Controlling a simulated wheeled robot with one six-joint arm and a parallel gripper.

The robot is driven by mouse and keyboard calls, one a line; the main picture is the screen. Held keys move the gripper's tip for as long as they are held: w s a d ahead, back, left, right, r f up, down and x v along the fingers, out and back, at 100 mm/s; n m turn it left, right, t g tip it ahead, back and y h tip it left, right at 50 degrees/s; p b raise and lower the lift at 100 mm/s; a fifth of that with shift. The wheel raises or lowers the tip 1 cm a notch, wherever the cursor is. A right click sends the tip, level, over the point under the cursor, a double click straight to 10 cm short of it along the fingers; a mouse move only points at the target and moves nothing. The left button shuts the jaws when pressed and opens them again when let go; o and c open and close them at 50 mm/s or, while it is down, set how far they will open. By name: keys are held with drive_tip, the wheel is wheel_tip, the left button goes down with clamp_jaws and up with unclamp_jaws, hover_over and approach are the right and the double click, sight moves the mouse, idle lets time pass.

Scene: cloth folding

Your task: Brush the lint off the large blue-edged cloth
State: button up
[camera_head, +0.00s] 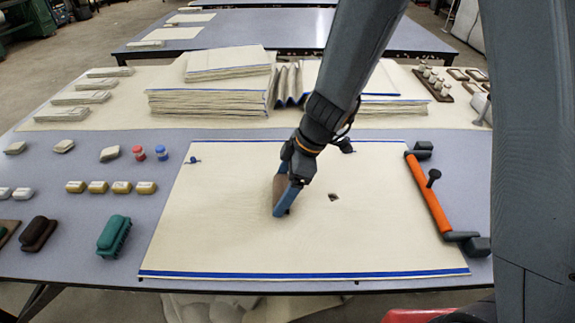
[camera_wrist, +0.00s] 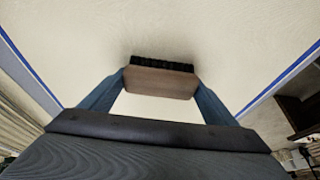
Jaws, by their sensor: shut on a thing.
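The large cream cloth (camera_head: 225,225) lies flat on the table with blue stripes along its near and far edges. It fills most of the wrist view (camera_wrist: 230,35), with blue edges at both sides. My gripper (camera_head: 287,200) is over the middle of the cloth, shut on a wooden brush (camera_wrist: 160,82) with dark bristles. The brush shows partly in the head view (camera_head: 279,188), behind a blue finger. I cannot tell whether its bristles touch the cloth. A small dark patch (camera_head: 333,197), perhaps lint, lies on the cloth just right of the brush.
An orange-barred tool (camera_head: 430,195) lies along the cloth's right edge. Small dark-blue pieces (camera_head: 193,160) sit near its far corners. A green brush (camera_head: 113,233), a dark brush (camera_head: 38,233) and several small blocks stand at left. Folded cloth stacks (camera_head: 210,103) rise behind.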

drive_tip(key=shift+d, duration=0.5)
wheel_tip(320, 180, up, 3)
drive_tip(key=shift+r+p, duration=0.15)
drive_tip(key=shift+p, duration=0.35)
drive_tip(key=shift+s+r, duration=0.1)
drive_tip(key=shift+r, duration=0.15)
drive_tip(key=shift+r+p, duration=0.3)
drive_tip(key=shift+p, duration=0.1)
drive_tip(key=shift+r+p, duration=1.1)
drive_tip(key=shift+r, duration=1)
